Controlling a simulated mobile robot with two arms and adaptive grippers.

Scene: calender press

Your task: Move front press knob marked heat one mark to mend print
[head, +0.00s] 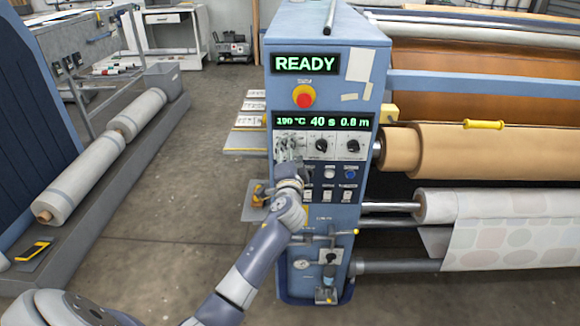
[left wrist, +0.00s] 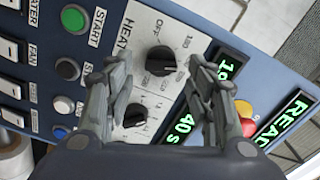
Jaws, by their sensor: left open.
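The heat knob (left wrist: 161,60) is a round black dial on a white plate lettered HEAT, with a printed scale around it, in the left wrist view. My left gripper (left wrist: 164,72) is open, its two fingers on either side of the knob with gaps visible. I cannot tell how near the fingertips are to the panel. In the head view my left gripper (head: 289,152) is at the left of the knob row and hides the heat knob. The green display (head: 322,121) reads 190 °C, 40 s and 0.8 m. My right gripper is not in view.
A second black knob (left wrist: 137,115) sits beside the heat knob. Push buttons, including a green START button (left wrist: 74,18), are close by. A red stop button (head: 303,96) is above the display. Pale printed cloth (head: 500,230) hangs from a roll at the right.

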